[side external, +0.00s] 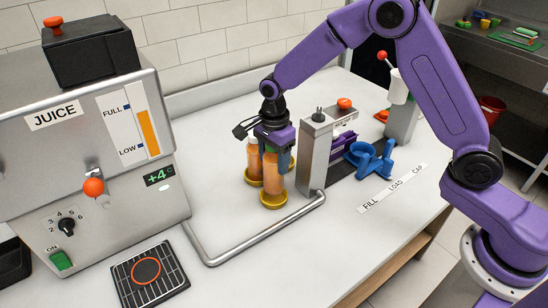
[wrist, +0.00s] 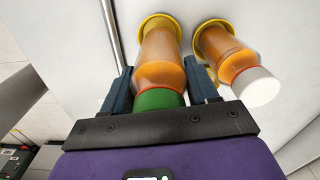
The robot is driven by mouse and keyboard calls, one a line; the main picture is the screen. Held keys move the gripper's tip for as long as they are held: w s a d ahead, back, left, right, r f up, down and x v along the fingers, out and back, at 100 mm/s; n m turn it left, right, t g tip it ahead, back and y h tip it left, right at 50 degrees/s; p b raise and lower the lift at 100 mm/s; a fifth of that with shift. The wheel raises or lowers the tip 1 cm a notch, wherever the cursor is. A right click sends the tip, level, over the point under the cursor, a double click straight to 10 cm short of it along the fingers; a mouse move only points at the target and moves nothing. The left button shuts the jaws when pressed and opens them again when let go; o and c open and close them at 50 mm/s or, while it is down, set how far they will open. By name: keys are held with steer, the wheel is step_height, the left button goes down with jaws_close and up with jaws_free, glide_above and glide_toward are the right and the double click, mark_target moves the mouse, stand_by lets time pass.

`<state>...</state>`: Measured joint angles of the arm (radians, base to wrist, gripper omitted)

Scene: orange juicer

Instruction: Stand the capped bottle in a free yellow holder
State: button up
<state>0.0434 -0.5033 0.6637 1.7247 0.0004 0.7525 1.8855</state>
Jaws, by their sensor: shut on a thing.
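My gripper (side external: 276,148) is shut on an orange juice bottle (side external: 271,176). In the wrist view my gripper (wrist: 160,84) has one finger on each side of this bottle (wrist: 158,60), just below its green cap (wrist: 158,99). The bottle is upright, with its bottom at a yellow holder (side external: 273,202); the ring (wrist: 160,18) surrounds its base in the wrist view. Whether it rests fully on the holder floor cannot be told. A second juice bottle (wrist: 228,55) with a white cap (wrist: 255,86) stands in another yellow holder (wrist: 205,28), beside the held one.
A bent metal rail (side external: 262,238) runs in front of the holders. A grey post station (side external: 313,152) stands close to the right of my gripper, with a blue fixture (side external: 370,158) beyond. The juice machine (side external: 90,150) is at left. The front counter is mostly clear.

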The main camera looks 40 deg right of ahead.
steer(key=shift+f, duration=1.9)
stand_by(0.7)
steer(key=o, duration=1.3)
steer(key=shift+r, duration=3.5)
